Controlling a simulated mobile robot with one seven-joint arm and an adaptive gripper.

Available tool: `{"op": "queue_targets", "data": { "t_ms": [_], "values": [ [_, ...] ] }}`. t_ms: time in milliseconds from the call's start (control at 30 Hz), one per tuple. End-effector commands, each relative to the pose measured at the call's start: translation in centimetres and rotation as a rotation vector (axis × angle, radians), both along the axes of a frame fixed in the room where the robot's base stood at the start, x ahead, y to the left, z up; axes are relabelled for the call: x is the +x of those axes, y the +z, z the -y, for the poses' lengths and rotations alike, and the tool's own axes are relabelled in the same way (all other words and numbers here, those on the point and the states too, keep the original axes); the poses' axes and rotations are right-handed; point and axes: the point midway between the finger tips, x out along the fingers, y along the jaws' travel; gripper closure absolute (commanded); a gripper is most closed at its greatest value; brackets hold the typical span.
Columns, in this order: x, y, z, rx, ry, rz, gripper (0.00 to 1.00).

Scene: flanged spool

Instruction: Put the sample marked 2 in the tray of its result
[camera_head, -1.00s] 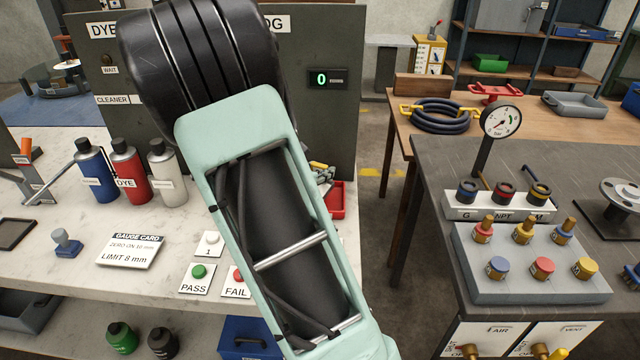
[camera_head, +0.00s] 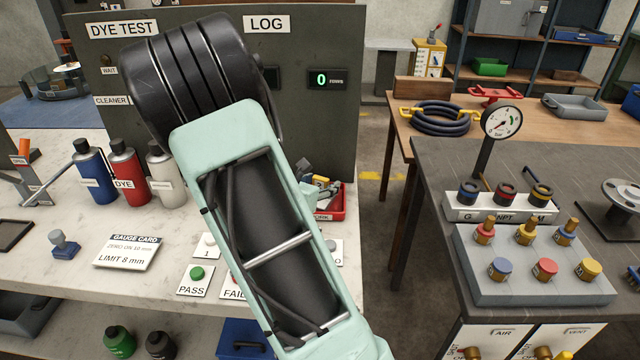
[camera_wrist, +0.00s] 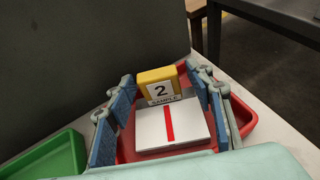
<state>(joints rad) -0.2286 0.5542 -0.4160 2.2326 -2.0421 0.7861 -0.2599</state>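The sample marked 2 shows in the wrist view as a yellow block (camera_wrist: 158,75) with a label, joined to a white plate with a red line (camera_wrist: 170,125). It sits within the red tray (camera_wrist: 243,118), which in the head view (camera_head: 338,212) has a label ending in "ORK" and stands at the bench's right end. My gripper (camera_wrist: 166,100) has its blue-padded fingers on either side of the sample; red shows between the left pad and the plate, so the fingers look open. In the head view my arm hides much of the gripper and tray.
A green tray (camera_wrist: 45,160) lies left in the wrist view. The dark DYE TEST/LOG cabinet (camera_head: 330,130) stands close behind. A floor gap separates the right table.

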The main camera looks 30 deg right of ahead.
Motion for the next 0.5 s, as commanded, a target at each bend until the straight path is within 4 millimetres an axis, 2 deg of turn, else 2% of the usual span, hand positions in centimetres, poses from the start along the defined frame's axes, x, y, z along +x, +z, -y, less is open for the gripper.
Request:
{"op": "queue_targets", "data": {
  "t_ms": [267,500],
  "values": [
    [0.0,0.5,0.0,0.0,0.0,0.0,0.52],
    [-2.0,2.2,-3.7,0.003,0.004,0.003,0.52]
  ]
}}
